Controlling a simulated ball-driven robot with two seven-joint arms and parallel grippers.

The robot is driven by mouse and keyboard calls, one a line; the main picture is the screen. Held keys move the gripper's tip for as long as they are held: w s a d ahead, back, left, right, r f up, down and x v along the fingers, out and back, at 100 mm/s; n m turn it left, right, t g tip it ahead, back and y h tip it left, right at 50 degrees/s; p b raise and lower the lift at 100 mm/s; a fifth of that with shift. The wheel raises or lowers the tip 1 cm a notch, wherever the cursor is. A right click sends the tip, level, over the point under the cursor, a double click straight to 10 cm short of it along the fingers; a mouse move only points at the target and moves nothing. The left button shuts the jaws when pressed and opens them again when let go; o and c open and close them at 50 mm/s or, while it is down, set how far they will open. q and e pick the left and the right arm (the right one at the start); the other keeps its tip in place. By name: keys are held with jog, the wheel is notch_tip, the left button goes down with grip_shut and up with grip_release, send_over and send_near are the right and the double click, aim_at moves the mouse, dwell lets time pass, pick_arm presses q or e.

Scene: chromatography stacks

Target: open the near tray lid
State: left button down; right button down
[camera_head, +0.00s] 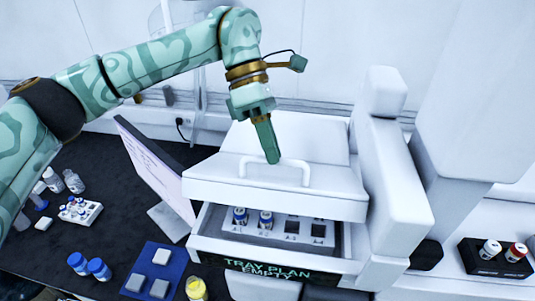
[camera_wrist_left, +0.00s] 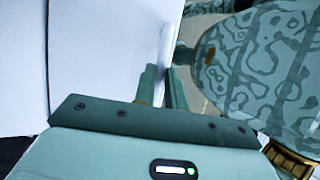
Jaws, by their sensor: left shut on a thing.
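The near tray lid (camera_head: 215,192) is a white panel with a raised white handle (camera_head: 306,174) on the front of the white instrument. My left gripper (camera_head: 271,155) comes down from above and is shut on the handle's left part. In the left wrist view, the two green fingers (camera_wrist_left: 160,88) close around a white bar, with the white lid surface filling the left side. Below the lid's front edge, the tray (camera_head: 215,245) shows through a gap, with two blue-and-white vials (camera_head: 252,219) and dark square slots in its rack. My right gripper is out of view.
A monitor (camera_head: 155,170) stands left of the instrument. Blue-capped vials (camera_head: 88,266), a blue mat (camera_head: 153,272) with grey blocks and a yellow-capped vial (camera_head: 196,289) are at front left. A dark rack (camera_head: 494,262) with two vials is at right.

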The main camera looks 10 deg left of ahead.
pick_arm(q)
jog(key=shift+w+a+r+p, duration=0.1)
jog(key=shift+w+r+p, duration=0.35)
jog(key=shift+w, duration=0.3)
jog(key=shift+f, duration=0.1)
jog(key=c, duration=1.7)
grip_release()
jog(key=shift+c, duration=0.2)
jog(key=shift+o, duration=1.4)
jog(key=shift+w+f, duration=0.1)
jog(key=shift+w, duration=0.5)
jog(key=shift+s, duration=0.35)
jog(key=shift+w, duration=0.15)
